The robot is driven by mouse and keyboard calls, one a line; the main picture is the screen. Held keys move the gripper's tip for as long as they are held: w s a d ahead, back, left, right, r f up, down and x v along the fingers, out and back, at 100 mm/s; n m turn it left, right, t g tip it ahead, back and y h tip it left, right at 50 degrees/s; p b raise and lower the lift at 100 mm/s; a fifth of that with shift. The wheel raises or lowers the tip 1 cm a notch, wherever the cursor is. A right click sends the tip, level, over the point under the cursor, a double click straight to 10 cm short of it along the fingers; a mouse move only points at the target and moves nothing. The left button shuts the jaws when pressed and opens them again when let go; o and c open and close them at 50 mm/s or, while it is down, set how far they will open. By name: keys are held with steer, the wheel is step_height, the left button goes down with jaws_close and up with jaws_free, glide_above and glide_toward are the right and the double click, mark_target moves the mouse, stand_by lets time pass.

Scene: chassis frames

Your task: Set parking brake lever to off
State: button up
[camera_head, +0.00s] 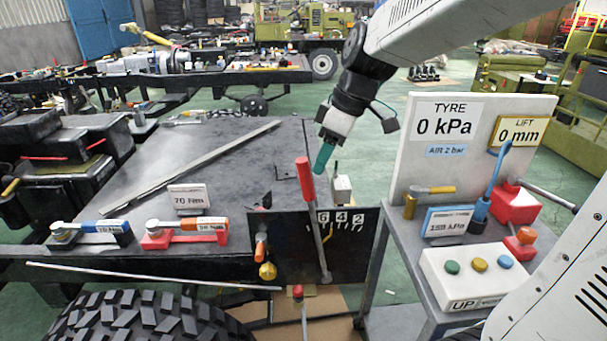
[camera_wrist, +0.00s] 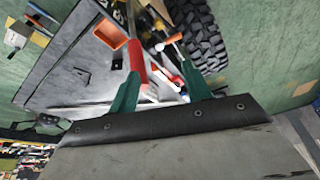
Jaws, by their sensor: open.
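A tall lever with a red grip (camera_head: 306,182) and grey shaft rises in front of a dark panel (camera_head: 280,225), leaning slightly left. No label naming it as the parking brake is legible. My gripper (camera_head: 323,158), with teal fingers, is just right of the top of the red grip in the head view. In the wrist view my gripper (camera_wrist: 158,74) has its fingers spread. The red grip (camera_wrist: 136,58) shows by the left finger's tip; I cannot tell whether they touch. A smaller lever with a red knob (camera_head: 298,291) stands lower down.
White plates marked 6, 4 and 2 (camera_head: 341,218) sit on the panel right of the shaft. A cart (camera_head: 395,262) with gauges and buttons is at right. A tyre (camera_head: 150,318) is at lower left.

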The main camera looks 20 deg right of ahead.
steer(key=n, duration=0.2)
glide_toward(304, 175)
step_height(304, 175, down, 3)
steer(key=w, duration=0.1)
steer(key=shift+y, duration=0.3)
steer(key=x, duration=0.8)
steer(key=shift+w+d, duration=0.15)
steer(key=shift+w, duration=0.25)
